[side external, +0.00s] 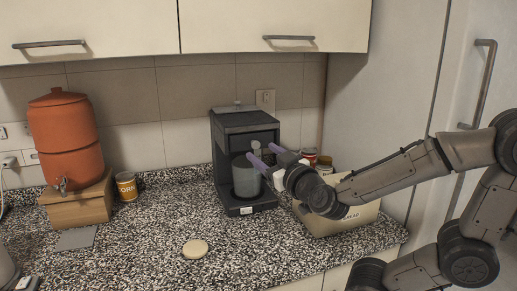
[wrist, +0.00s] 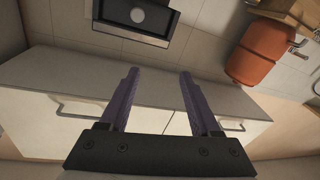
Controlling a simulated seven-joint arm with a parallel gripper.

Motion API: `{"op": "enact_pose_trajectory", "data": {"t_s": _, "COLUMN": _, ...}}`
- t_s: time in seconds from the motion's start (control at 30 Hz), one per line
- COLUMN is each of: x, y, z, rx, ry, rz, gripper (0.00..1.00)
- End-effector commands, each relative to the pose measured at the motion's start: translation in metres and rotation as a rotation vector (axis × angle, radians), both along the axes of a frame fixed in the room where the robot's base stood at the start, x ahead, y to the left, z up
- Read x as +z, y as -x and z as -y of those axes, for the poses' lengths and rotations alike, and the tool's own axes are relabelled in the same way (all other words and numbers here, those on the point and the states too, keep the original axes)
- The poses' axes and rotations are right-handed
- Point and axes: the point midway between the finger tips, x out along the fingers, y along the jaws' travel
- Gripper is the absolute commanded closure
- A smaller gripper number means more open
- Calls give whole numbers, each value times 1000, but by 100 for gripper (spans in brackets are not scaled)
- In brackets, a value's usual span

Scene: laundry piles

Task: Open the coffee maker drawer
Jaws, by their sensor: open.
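The dark coffee maker (side external: 228,150) stands on the counter against the tiled wall, with a grey container (side external: 245,180) in its front recess. Its low base (side external: 262,205) carries a small white label; I cannot make out a separate drawer edge, and it looks closed up. My gripper (side external: 260,152) is open, its two purple fingers spread in front of the machine's right upper front; contact cannot be told. In the wrist view, which is upside down, the fingers (wrist: 159,73) are empty and part of the coffee maker (wrist: 112,29) shows at the top.
A bread box (side external: 335,222) stands right of the coffee maker beneath my arm, with cans (side external: 324,163) behind. An orange dispenser (side external: 66,135) on a wooden stand and a can (side external: 127,187) are at left. A round beige disc (side external: 195,249) lies on the otherwise clear front counter.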

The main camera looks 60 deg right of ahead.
Motion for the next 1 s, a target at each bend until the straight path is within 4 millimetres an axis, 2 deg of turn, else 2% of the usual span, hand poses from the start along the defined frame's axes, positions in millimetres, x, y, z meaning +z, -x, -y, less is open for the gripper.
{"op": "enact_pose_trajectory", "data": {"t_s": 0.1, "x": -22, "y": 17, "z": 25, "rx": -136, "ry": 17, "rz": -24, "gripper": 36}}
{"op": "enact_pose_trajectory", "data": {"t_s": 0.2, "x": -38, "y": 20, "z": 29, "rx": -158, "ry": 5, "rz": -59, "gripper": 36}}
{"op": "enact_pose_trajectory", "data": {"t_s": 0.37, "x": -41, "y": 17, "z": 35, "rx": -164, "ry": 4, "rz": -66, "gripper": 36}}
{"op": "enact_pose_trajectory", "data": {"t_s": 0.6, "x": -41, "y": 0, "z": 54, "rx": -167, "ry": 3, "rz": -68, "gripper": 36}}
{"op": "enact_pose_trajectory", "data": {"t_s": 1.0, "x": -41, "y": -54, "z": 105, "rx": -161, "ry": 2, "rz": -67, "gripper": 36}}
